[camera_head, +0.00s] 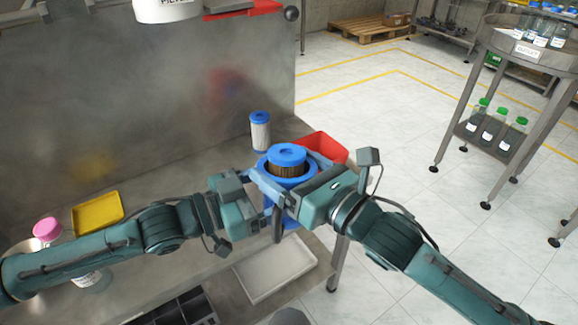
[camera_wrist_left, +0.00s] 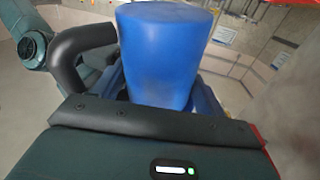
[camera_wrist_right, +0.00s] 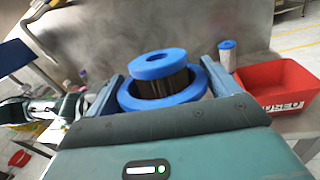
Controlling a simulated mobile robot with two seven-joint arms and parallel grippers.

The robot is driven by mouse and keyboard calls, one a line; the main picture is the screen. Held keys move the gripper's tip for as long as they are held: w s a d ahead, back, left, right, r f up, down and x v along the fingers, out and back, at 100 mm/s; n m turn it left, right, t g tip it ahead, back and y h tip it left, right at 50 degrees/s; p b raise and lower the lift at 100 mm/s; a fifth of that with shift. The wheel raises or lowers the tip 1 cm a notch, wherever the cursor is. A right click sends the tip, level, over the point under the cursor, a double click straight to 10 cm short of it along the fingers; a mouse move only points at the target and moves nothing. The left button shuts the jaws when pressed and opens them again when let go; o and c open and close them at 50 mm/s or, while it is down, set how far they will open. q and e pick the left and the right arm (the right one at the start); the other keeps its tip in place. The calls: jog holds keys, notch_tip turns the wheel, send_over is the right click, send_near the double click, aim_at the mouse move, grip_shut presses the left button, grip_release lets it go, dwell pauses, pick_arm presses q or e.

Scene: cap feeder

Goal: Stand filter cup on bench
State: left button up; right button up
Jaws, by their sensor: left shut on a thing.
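The filter cup (camera_head: 266,177) is blue, with a pleated filter cartridge (camera_head: 287,165) with a blue cap sitting inside it. My left gripper (camera_head: 262,190) is shut on the cup. In the left wrist view the cup's smooth blue side (camera_wrist_left: 165,55) fills the middle, with a dark curved bar beside it. My right gripper (camera_head: 318,180) is at the cup's right side; in the right wrist view its fingers stand wide apart on either side of the blue rim (camera_wrist_right: 130,100), with a gap at the right. The cup's base is hidden in the right wrist view. The bench (camera_head: 150,240) lies below.
A white cartridge with a blue cap (camera_head: 260,135) stands behind the cup. A red bin (camera_head: 328,147), marked USED in the right wrist view, stands close at right.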

jog(key=c, duration=0.4)
pick_arm(q)
jog(key=o, duration=1.5)
pick_arm(e)
jog(key=shift+r, duration=0.1)
jog(key=shift+c, duration=0.8)
pick_arm(q)
jog(key=shift+o, duration=1.1)
jog(key=shift+s, duration=0.2)
pick_arm(e)
jog(key=shift+w, duration=0.1)
